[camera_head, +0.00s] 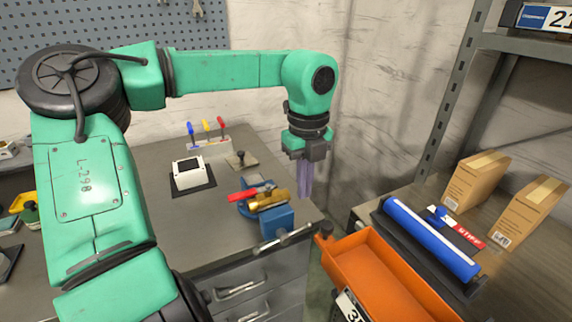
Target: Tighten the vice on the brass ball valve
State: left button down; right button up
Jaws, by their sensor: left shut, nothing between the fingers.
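A blue vice (278,221) stands at the front right corner of the grey workbench. The brass ball valve (268,200), with a red lever (243,195), sits at the vice's jaws; I cannot tell how tightly it is held. The vice's grey handle bar (283,239) sticks out at the front, past the bench edge. My left gripper (305,194) points down, shut and empty, just to the right of the valve and apart from it. Its arm reaches across from the left. My right gripper is not in view.
A white box on a black mat (188,175) and a rack of coloured-handled tools (208,143) stand farther back on the bench (200,233). To the right, a shelf holds an orange bin (378,280), a blue roll (430,238) and cardboard boxes (476,182).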

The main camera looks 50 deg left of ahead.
pick_arm(q)
jog(key=shift+r, duration=0.25)
jog(key=shift+s+r+p, duration=0.15)
jog(key=shift+r+p, duration=0.2)
jog(key=shift+r, duration=0.1)
jog(key=shift+r, duration=0.1)
jog(key=shift+r+p, duration=0.3)
jog(key=shift+r, duration=0.1)
dwell(0.5)
jog(key=shift+s+r+p, duration=0.15)
jog(key=shift+r+p, duration=0.2)
jog(key=shift+r, duration=0.15)
jog(key=shift+a+r+p, duration=0.1)
jog(key=shift+r+p, duration=0.2)
jog(key=shift+r, duration=0.2)
jog(key=shift+r, duration=0.1)
